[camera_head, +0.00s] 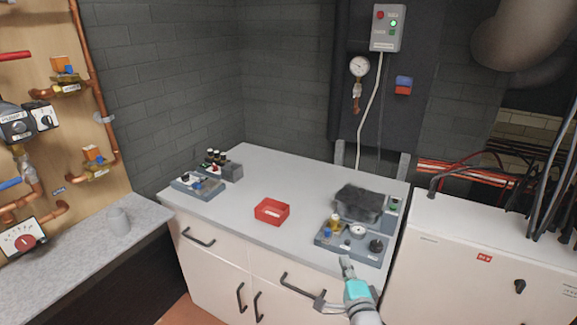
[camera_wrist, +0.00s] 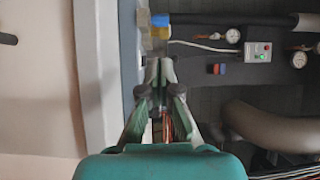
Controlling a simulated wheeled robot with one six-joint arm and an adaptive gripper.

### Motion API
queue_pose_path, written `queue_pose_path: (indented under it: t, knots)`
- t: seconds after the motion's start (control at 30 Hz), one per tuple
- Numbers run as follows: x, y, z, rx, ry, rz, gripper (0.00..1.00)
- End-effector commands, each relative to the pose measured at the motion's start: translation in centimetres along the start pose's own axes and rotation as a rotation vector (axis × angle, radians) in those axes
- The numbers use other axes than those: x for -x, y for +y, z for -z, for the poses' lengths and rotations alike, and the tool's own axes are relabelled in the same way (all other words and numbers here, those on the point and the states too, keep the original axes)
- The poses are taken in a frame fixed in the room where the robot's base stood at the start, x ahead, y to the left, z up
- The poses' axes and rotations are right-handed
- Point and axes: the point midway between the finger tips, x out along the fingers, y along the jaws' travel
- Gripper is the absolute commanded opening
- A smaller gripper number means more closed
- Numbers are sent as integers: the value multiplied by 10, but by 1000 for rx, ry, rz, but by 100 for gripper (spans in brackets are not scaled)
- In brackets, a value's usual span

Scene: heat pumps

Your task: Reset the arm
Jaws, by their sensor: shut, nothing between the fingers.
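My gripper (camera_head: 346,262) is in front of the white counter's front edge in the head view, just below the grey-blue gauge panel (camera_head: 338,246). Its teal body shows behind the fingers. In the wrist view my gripper (camera_wrist: 159,68) shows its two fingers together, with nothing held between them. A blue and yellow part (camera_wrist: 160,24) appears beyond the fingertips in that view. Much of the arm lies outside the head view.
The counter (camera_head: 225,215) holds a red tray (camera_head: 272,211), a dark lumpy object (camera_head: 360,202) and a small block with knobs (camera_head: 198,185). A white cabinet (camera_head: 455,260) stands at right.

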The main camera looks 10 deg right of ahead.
Motion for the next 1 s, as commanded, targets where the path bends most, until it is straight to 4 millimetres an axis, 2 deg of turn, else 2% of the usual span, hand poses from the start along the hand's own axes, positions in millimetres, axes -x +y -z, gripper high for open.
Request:
queue_pose_path:
  t: [0.17, 0.3, 0.5, 0.77, 1.0]
  knots:
    - [41, 31, -4, 103, -1, -27, 0]
    - [92, 60, -8, 242, -7, -51, 0]
    - [167, 89, -12, 447, -21, -85, 0]
    - [264, 107, -16, 713, -52, -126, 0]
    - [348, 104, -19, 958, -94, -157, 0]
